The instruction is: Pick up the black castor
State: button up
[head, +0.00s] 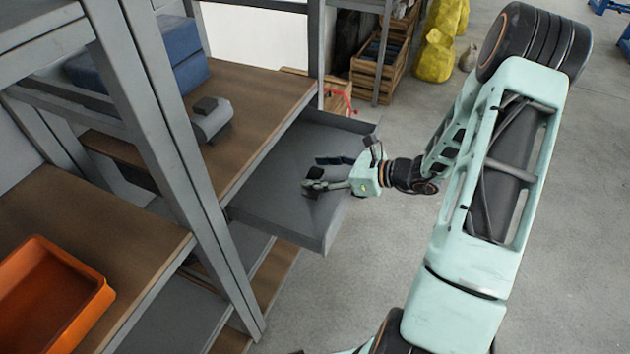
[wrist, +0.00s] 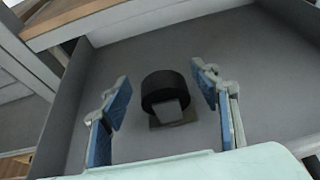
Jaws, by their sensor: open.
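The black castor (wrist: 165,92) lies on the floor of an open grey drawer (wrist: 235,45), with its round wheel facing my wrist camera and its plate at the near side. My gripper (wrist: 158,90) is open, with one blue-padded finger to the left of the castor and one to the right, both apart from it in the picture. In the head view my gripper (head: 318,173) is over the drawer (head: 275,190). A small dark patch beside the fingers there may be the castor, but my fingers partly cover it.
The drawer's walls stand around the castor. A wooden shelf (head: 255,90) borders the drawer on the left and holds a grey device (head: 211,122) and blue boxes (head: 185,55). An orange bin (head: 50,295) sits on the lower-left shelf. Concrete floor at right is open.

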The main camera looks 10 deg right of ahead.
jog(key=shift+w+a+f, duration=0.2)
jog(key=shift+w+a, duration=0.1)
jog(key=c, duration=1.6)
grip_shut()
jog(key=shift+r, duration=0.15)
